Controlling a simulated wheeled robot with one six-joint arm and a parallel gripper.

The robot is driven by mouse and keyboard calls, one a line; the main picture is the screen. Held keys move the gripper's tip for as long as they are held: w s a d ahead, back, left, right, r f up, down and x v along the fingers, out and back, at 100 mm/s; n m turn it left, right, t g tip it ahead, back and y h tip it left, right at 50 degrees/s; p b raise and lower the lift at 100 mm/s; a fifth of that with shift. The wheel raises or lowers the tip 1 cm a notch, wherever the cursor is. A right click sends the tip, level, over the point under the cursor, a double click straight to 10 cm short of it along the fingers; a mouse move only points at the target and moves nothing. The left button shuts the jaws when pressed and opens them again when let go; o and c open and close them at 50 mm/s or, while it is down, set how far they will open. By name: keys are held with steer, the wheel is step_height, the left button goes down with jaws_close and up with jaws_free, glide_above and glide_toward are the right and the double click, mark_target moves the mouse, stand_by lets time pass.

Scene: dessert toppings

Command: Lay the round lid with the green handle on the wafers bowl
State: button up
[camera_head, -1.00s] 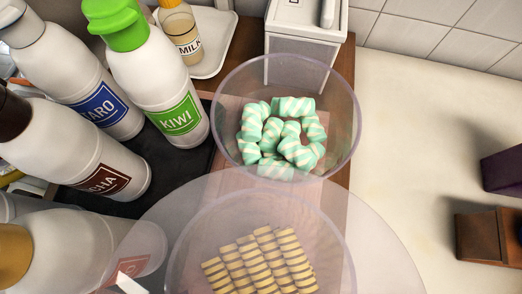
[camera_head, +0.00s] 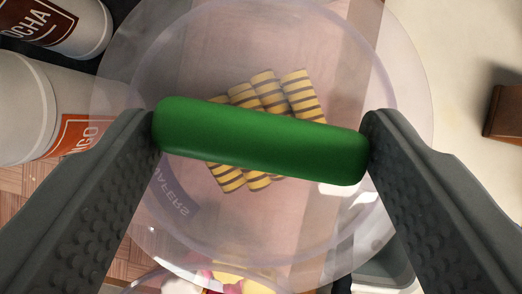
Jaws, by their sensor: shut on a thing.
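The round lid (camera_head: 412,95) is a wide clear disc with a green bar handle (camera_head: 260,140) across its middle. My gripper (camera_head: 262,141) is shut on the handle, one grey finger at each end. Below the lid is the clear wafers bowl (camera_head: 178,212), with its label, reading "WAFERS", seen upside down. Striped yellow and brown wafers (camera_head: 300,92) lie in it, partly hidden by the handle. The lid's disc covers the bowl in the picture and reaches past it on the left and right. I cannot tell whether lid and bowl touch.
A mango bottle (camera_head: 60,110) and a mocha bottle (camera_head: 65,22) stand at the left, the mango bottle close to the lid's edge. A brown block (camera_head: 505,115) lies on the pale counter at the right. Pink and yellow items show at the bottom edge.

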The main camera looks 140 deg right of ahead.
steer(key=shift+f, duration=0.35)
steer(key=shift+d+f, duration=0.1)
steer(key=shift+f, duration=0.4)
stand_by(0.6)
steer(key=o, duration=1.1)
steer(key=shift+r, duration=3.45)
steer(key=shift+s+d+r, duration=0.1)
